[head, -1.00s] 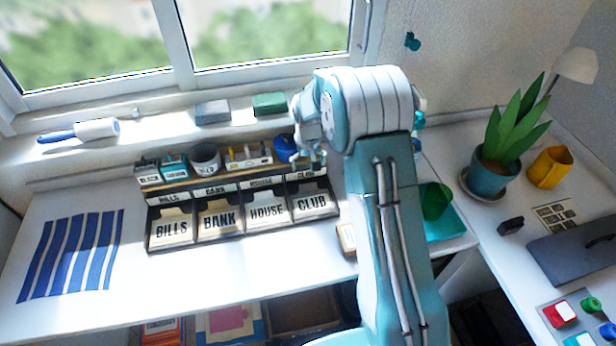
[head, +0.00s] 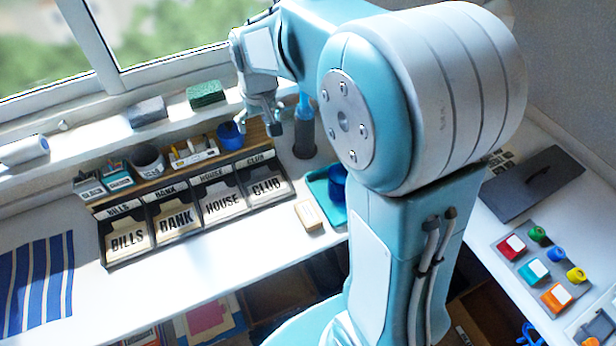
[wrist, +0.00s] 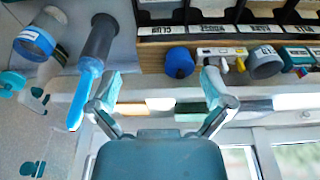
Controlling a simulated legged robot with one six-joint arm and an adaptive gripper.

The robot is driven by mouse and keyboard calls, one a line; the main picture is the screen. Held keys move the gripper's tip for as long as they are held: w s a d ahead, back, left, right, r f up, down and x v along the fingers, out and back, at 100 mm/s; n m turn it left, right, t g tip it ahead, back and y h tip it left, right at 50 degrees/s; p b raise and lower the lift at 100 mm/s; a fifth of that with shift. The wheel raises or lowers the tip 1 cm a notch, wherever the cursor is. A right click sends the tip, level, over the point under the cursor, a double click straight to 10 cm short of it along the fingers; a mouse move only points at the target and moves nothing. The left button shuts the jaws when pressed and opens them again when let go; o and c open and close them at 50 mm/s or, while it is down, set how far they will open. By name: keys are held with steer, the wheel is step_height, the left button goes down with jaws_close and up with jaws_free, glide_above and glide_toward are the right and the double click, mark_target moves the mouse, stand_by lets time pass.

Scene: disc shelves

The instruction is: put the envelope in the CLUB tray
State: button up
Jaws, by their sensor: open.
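The CLUB tray (head: 281,192) is the rightmost of the black labelled trays on the desk. In the wrist view its dark end (wrist: 163,17) shows at the top, upside down. My gripper (head: 263,132) is open and empty, above the back of the tray unit near its right end, behind the CLUB tray. In the wrist view the two fingertips of my gripper (wrist: 160,85) are wide apart with nothing between them. Cream sheets or cards show in the trays. I cannot make out a separate envelope in either current view.
A blue cup (head: 231,136) stands on the wooden top close to my gripper. A dark cylinder (head: 304,138) with a blue top stands right of the unit. A cream block (head: 309,215) and a teal tray (head: 327,197) lie to the right. The front desk strip is bare.

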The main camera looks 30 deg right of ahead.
steer(key=s+r+t, duration=0.1)
steer(key=s+r, duration=0.2)
steer(key=s, duration=0.8)
steer(key=s+r+t, duration=0.2)
steer(key=s+r, duration=0.1)
steer(key=s, duration=0.9)
steer(key=shift+r, duration=0.4)
